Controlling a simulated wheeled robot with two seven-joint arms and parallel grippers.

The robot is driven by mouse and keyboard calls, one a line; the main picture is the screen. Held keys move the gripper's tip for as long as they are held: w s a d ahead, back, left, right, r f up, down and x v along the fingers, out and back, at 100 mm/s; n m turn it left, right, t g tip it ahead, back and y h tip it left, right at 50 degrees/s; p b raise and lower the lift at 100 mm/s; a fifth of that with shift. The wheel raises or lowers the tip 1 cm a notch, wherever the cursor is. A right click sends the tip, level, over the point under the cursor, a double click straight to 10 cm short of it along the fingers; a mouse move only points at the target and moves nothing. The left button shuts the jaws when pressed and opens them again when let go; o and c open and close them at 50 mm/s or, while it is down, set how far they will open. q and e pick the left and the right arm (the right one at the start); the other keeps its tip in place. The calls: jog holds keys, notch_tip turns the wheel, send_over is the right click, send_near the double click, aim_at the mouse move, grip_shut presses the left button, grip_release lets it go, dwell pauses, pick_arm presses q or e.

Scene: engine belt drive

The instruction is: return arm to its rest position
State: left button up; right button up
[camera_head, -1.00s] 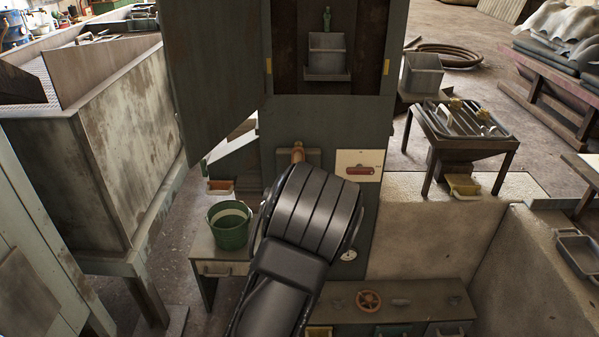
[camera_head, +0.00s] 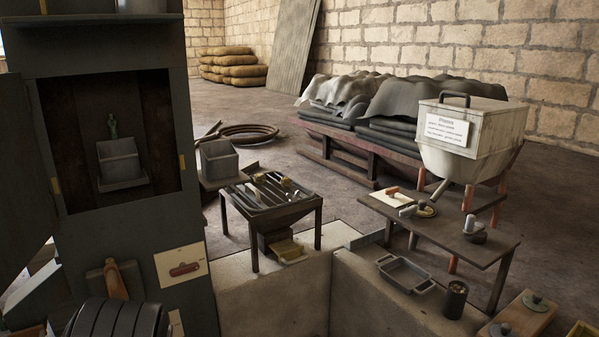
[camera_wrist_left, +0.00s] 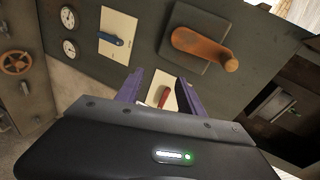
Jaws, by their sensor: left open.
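My left arm (camera_head: 118,318) shows as a black ribbed link at the bottom left of the head view; its fingers are outside that view. In the left wrist view my left gripper (camera_wrist_left: 157,92) is open, with two purple fingers apart and nothing held. Beyond the gap between them is a pale plate with a red lever (camera_wrist_left: 164,97). An orange handle (camera_wrist_left: 200,47) on a dark square plate is above and right of the fingers, apart from them. My right gripper is not in view.
The dark green cabinet (camera_head: 190,110) stands close at left, its compartment open. A blue lever (camera_wrist_left: 112,39) and gauges (camera_wrist_left: 68,18) are on its panel. To the right are a slotted table (camera_head: 270,195), a low wall, a bench (camera_head: 470,245) and a labelled hopper (camera_head: 455,160).

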pick_arm(q)
jog(key=s+d+f+n+g+h, duration=0.35)
jog(key=s+d+f, duration=0.25)
jog(key=d+f, duration=0.35)
jog(key=s+d+f+n+g+h, duration=0.25)
jog(key=s+d+f+n, duration=0.2)
jog(key=d+f, duration=0.5)
jog(key=s+d+f+n+g+h, duration=0.2)
jog(key=s+d+f+g+h, duration=0.1)
jog(key=s+d, duration=0.5)
jog(key=s+d+f+n+g+h, duration=0.2)
jog(key=s+d+f, duration=0.4)
jog(key=s, duration=0.7)
jog(key=d+h, duration=0.1)
jog(key=d, duration=0.1)
jog(key=shift+d+g, duration=0.35)
jog(key=shift+g, duration=0.05)
